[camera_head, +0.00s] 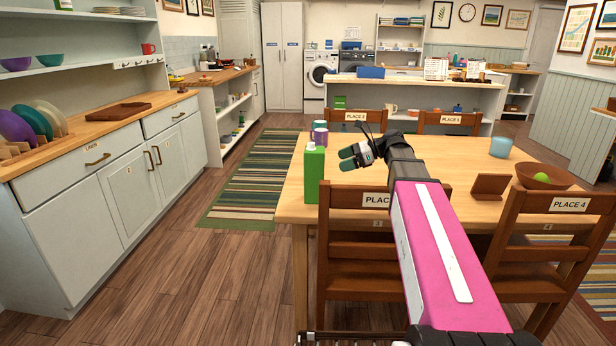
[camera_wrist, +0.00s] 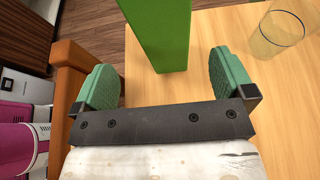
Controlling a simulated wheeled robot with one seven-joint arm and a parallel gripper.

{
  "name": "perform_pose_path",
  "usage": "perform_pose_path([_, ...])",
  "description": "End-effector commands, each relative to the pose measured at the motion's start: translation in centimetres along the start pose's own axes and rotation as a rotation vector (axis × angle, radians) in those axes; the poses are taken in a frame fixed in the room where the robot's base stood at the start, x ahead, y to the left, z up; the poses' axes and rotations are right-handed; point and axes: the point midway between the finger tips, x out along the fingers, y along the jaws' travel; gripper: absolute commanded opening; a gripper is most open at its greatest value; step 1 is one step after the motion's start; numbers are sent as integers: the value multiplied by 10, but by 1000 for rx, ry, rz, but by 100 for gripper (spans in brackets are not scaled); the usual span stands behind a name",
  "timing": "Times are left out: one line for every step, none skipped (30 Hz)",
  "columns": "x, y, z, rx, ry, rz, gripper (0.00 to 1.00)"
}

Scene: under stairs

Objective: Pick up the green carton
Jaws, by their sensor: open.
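The green carton (camera_head: 314,174) stands upright on the near left corner of the wooden table (camera_head: 454,200), with a white cap on top. In the wrist view the carton (camera_wrist: 163,35) stands ahead of my gripper, between the lines of the two fingers, its top cut off by the frame. My gripper (camera_head: 347,157) is just right of the carton in the head view. In the wrist view my gripper (camera_wrist: 165,82) has its green fingers wide apart, with nothing between the tips.
A purple mug (camera_head: 320,134) stands behind the carton. A clear glass (camera_wrist: 278,36) is close right of the right finger in the wrist view. Chairs (camera_head: 362,262) line the near table edge. A blue cup (camera_head: 500,147) and a wooden bowl (camera_head: 544,177) stand farther right.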

Motion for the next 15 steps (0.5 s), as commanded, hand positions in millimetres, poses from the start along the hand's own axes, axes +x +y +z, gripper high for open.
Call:
perform_pose_path([7, 1, 0, 0, 0, 3, 100])
perform_pose_path([11, 1, 0, 0, 0, 3, 100])
perform_pose_path([17, 1, 0, 0, 0, 3, 100])
perform_pose_path([22, 1, 0, 0, 0, 2, 100])
perform_pose_path([27, 0, 0, 0, 0, 2, 100])
perform_pose_path([33, 1, 0, 0, 0, 3, 100])
perform_pose_path([37, 1, 0, 0, 0, 3, 100])
perform_pose_path([40, 0, 0, 0, 0, 3, 100])
perform_pose_path([43, 0, -1, 0, 0, 1, 100])
perform_pose_path([45, 0, -1, 0, 0, 1, 100])
perform_pose_path([47, 0, -1, 0, 0, 1, 100])
perform_pose_path([49, 0, -1, 0, 0, 1, 100])
perform_pose_path([50, 0, -1, 0, 0, 1, 100])
perform_pose_path([52, 0, -1, 0, 0, 2, 100])
perform_pose_path([55, -1, -2, 0, 0, 2, 100])
